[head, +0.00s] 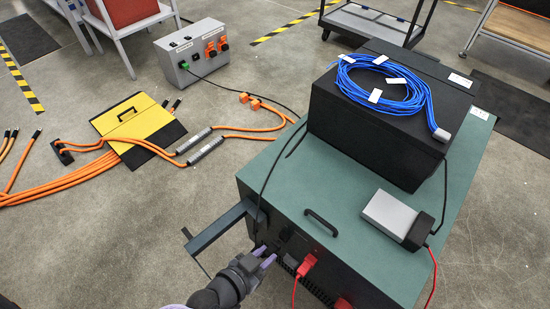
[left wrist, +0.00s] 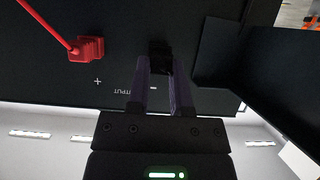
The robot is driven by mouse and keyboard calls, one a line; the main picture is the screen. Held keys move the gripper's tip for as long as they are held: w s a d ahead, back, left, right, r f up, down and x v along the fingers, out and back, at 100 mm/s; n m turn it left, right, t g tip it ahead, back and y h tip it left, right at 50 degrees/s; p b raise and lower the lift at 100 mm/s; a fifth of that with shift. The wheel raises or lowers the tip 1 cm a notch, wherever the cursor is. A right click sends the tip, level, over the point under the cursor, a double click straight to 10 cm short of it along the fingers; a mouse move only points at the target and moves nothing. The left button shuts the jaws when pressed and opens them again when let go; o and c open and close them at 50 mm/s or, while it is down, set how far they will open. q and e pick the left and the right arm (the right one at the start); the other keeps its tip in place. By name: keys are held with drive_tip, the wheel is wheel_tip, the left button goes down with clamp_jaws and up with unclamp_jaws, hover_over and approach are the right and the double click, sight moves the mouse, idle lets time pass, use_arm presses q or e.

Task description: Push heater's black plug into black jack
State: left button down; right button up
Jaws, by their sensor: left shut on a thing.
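The heater (head: 250,186) is a large dark box with a green top and a socket panel on its front face. My left gripper (head: 263,256) is at that face, its purple fingers shut on the black plug (left wrist: 160,60). In the left wrist view the fingers (left wrist: 153,85) lie on both sides of the plug, above the minus mark of the output label. The black jack is hidden behind the plug, and I cannot tell how deep the plug sits. A red plug (left wrist: 88,48) sits beside the plus mark. My right gripper is out of view.
A dark bracket (head: 215,232) sticks out left of the gripper; a dark panel (left wrist: 270,85) is close at right in the wrist view. A red plug (head: 307,265) is right of the gripper. A black case (head: 375,140) with blue cable (head: 360,95) stands on top.

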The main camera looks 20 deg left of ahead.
use_arm(q)
drive_tip(key=shift+w, duration=0.1)
idle(0.3)
drive_tip(key=shift+w+d, duration=0.2)
drive_tip(key=shift+w, duration=0.2)
drive_tip(key=shift+w+d, duration=0.1)
drive_tip(key=shift+w, duration=0.3)
idle(0.6)
drive_tip(key=shift+c, duration=2.2)
unclamp_jaws()
